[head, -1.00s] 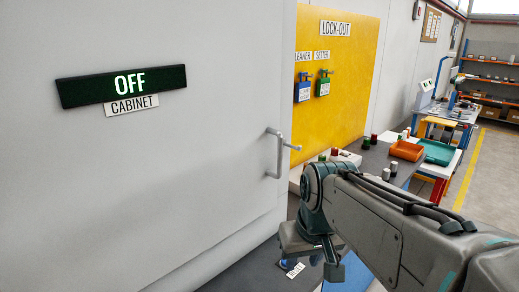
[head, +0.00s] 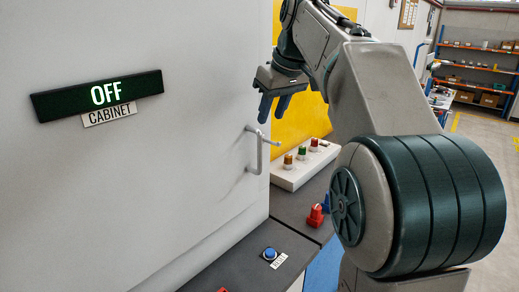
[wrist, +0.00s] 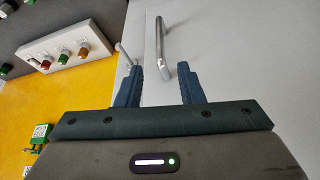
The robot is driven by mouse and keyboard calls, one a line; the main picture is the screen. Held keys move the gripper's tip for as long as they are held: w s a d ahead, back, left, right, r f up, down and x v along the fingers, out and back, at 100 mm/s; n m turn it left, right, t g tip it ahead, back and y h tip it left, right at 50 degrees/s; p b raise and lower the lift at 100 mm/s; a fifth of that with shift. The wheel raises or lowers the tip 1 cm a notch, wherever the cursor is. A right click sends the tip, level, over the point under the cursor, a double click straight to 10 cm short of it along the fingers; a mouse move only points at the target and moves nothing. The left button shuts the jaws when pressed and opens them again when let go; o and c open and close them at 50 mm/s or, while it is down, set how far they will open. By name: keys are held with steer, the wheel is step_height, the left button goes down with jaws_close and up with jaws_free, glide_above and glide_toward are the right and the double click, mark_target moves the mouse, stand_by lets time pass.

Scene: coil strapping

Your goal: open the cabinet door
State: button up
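The cabinet door (head: 120,185) is a large flat grey panel, and it looks shut. A sign reading OFF (head: 105,95) and a CABINET label (head: 109,114) are on it. A vertical bar handle (head: 259,152) stands near its right edge, with a short thin rod beside it. My gripper (head: 273,117) is open and empty, just above the handle and apart from it. In the wrist view, the handle (wrist: 160,38) shows beyond and between the two spread fingers (wrist: 160,77), and the thin rod (wrist: 122,53) is near the left finger.
A bench stands right of the cabinet, with a white box of coloured buttons (head: 303,165), a red knob (head: 315,216) and a blue button (head: 269,254). A yellow board (head: 300,120) is behind my arm. My arm covers much of the right side.

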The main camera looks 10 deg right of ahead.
mark_target(261, 145)
steer(key=x, duration=1.2)
steer(key=shift+w+f, duration=0.1)
steer(key=shift+f, duration=0.3)
jaws_close()
